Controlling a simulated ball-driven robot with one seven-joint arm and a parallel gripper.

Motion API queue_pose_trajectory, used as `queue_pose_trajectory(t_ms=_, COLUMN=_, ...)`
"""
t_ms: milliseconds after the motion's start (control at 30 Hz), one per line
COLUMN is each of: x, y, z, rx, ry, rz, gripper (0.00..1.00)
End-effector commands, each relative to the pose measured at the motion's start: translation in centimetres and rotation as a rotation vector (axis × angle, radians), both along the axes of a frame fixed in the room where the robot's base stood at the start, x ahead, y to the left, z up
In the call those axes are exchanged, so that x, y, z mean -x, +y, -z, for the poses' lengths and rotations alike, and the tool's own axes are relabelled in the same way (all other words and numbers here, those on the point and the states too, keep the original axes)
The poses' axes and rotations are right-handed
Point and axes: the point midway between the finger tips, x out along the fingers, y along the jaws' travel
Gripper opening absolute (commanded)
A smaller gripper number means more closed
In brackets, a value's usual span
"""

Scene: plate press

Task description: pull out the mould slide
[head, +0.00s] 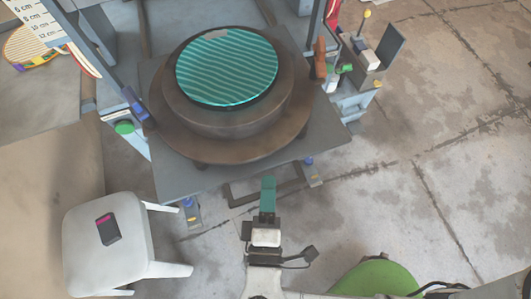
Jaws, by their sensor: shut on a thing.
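The mould slide (325,128) is a flat grey plate carrying a round brown mould (220,122) with a ribbed teal disc (228,67) on top. It sits in the press, its front part reaching forward past the two front posts. A dark U-shaped handle bar (243,200) runs along its front edge. My gripper (268,182), with teal fingers, is shut on the middle of this bar. The fingers hide the gripped stretch of the bar. How far the slide is out of the press is hard to tell.
A white stool (100,215) with a dark phone-like object (108,229) stands at the left front. A control box (362,57) with levers is at the right of the press. A green round thing (378,279) lies at the bottom right. The concrete floor at right is clear.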

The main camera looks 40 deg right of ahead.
Motion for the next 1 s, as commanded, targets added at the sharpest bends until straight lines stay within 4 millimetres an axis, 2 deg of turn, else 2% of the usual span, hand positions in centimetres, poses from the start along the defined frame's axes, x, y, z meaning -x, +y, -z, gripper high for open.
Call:
queue_pose_trajectory(t_ms=267, x=0.0, y=0.0, z=0.1, rx=-0.001, ry=0.003, rz=-0.002, gripper=0.0)
queue_pose_trajectory(t_ms=300, x=0.0, y=0.0, z=0.1, rx=-0.001, ry=0.003, rz=-0.002, gripper=0.21)
queue_pose_trajectory(t_ms=367, x=0.0, y=0.0, z=0.1, rx=-0.001, ry=0.002, rz=-0.002, gripper=0.26)
queue_pose_trajectory(t_ms=733, x=0.6, y=0.7, z=0.1, rx=-0.001, ry=0.002, rz=-0.004, gripper=0.26)
queue_pose_trajectory(t_ms=1000, x=4.3, y=3.8, z=0.2, rx=-0.001, ry=0.002, rz=-0.005, gripper=0.26)
